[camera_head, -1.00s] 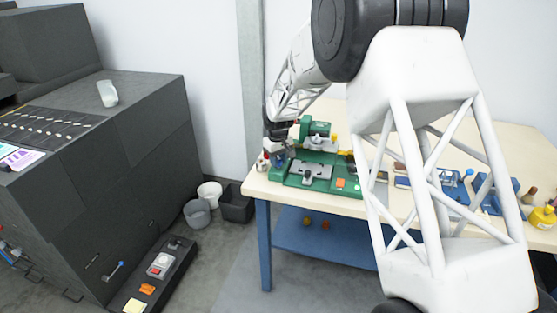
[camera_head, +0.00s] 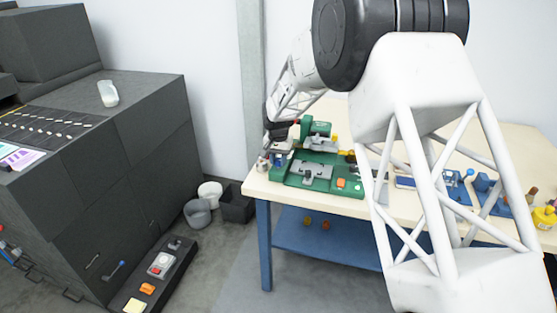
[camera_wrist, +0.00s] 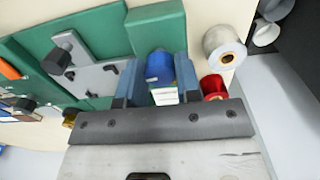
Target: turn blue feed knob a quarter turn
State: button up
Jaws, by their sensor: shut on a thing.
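The blue feed knob (camera_wrist: 159,66) sticks out from the edge of the green machine (camera_wrist: 95,42) in the wrist view. A pale part with a label (camera_wrist: 165,96) shows just below it. My gripper (camera_wrist: 158,60) is shut on the knob, one blue-grey finger on each side. In the head view, my gripper (camera_head: 281,152) is at the left end of the green machine (camera_head: 318,181) on the bench. The knob is too small and covered there to make out its angle.
A silver roll (camera_wrist: 223,46) and a red roll (camera_wrist: 213,87) stand close beside the right finger. The cream bench (camera_head: 262,188) ends just left of the machine. Bins (camera_head: 238,206) stand on the floor beyond. Blue fixtures (camera_head: 455,190) lie farther right.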

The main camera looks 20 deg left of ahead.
aim_at(278, 160)
jog(key=shift+m, duration=0.8)
jog(key=o, duration=0.9)
jog(key=shift+r, duration=0.15)
jog(key=shift+a+r, duration=0.1)
jog(key=shift+r, duration=3.7)
